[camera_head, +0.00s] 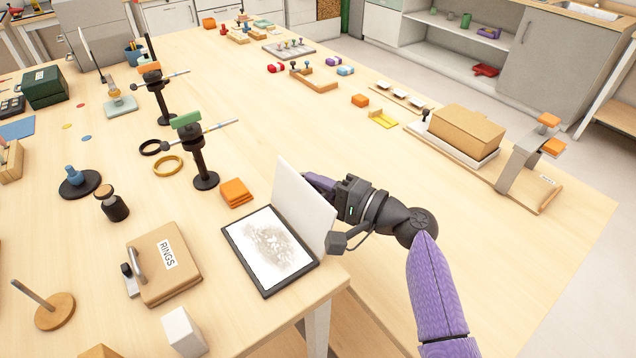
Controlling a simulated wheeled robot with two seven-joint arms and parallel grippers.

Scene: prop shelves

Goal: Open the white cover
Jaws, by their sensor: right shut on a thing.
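The white cover (303,208) is a thin flat panel standing up at a steep tilt along the right side of a black-framed board (268,285). The board lies flat near the front table edge, and its white face with a grey smudged print is exposed. My right gripper (322,186) is at the cover's far right edge, shut on it. Its fingertips are partly hidden behind the panel. My left gripper is not in view.
A box labelled RINGS (165,262) and a white block (184,332) stand left of the board. Orange pads (235,192) and a black stand with a green top (203,160) are behind it. The table right of my right arm is clear up to a metal bracket (521,160).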

